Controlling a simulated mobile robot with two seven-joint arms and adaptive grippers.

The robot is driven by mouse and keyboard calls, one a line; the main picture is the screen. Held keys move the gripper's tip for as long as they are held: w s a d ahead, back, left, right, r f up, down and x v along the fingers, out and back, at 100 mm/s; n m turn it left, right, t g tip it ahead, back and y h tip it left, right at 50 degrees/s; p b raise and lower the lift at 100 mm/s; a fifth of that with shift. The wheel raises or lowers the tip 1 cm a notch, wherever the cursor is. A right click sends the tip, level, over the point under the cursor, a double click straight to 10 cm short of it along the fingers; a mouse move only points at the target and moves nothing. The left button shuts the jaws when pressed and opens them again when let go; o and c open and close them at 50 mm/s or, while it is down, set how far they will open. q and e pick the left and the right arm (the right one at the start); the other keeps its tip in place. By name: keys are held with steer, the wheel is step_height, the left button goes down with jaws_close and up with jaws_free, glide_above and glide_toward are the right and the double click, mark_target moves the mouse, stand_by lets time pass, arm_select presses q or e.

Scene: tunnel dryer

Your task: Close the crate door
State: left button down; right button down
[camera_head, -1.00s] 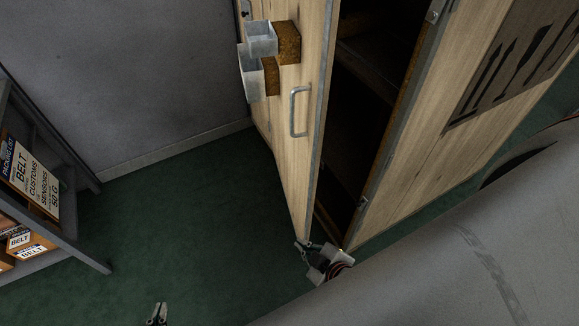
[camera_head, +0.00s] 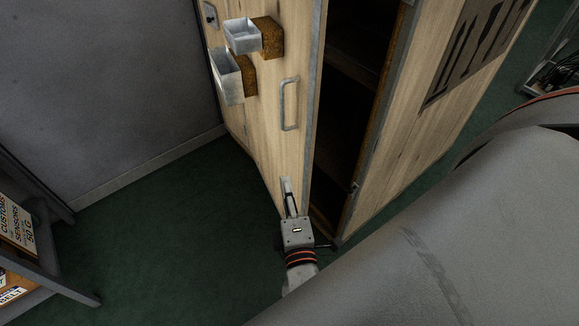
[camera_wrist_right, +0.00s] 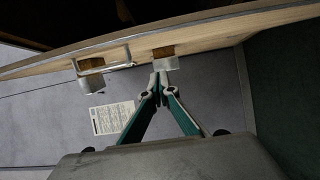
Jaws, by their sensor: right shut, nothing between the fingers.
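The crate door (camera_head: 262,140) is light wood with metal edging and stands ajar. A metal handle (camera_head: 289,104) is on its outer face. The crate (camera_head: 405,135) is to its right, with a dark gap between them. My right gripper (camera_head: 287,184) is shut and empty, in front of the lower outer face of the door, below the handle. Whether it touches the door is not clear. In the right wrist view the closed green-padded fingers (camera_wrist_right: 161,84) point toward the door, seen along its edge (camera_wrist_right: 205,27). My left gripper is out of view.
Two metal catches with brown blocks (camera_head: 240,37) (camera_head: 228,76) stick out from the door's upper outer face. A shelf rack (camera_head: 45,265) with signs stands at the lower left. A grey wall (camera_head: 100,90) is behind. Green floor (camera_head: 180,235) left of the door is clear.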

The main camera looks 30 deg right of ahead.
steer(key=w+d+p, duration=0.1)
steer(key=w+d, duration=0.6)
steer(key=shift+d+p, duration=0.3)
steer(key=shift+p, duration=0.1)
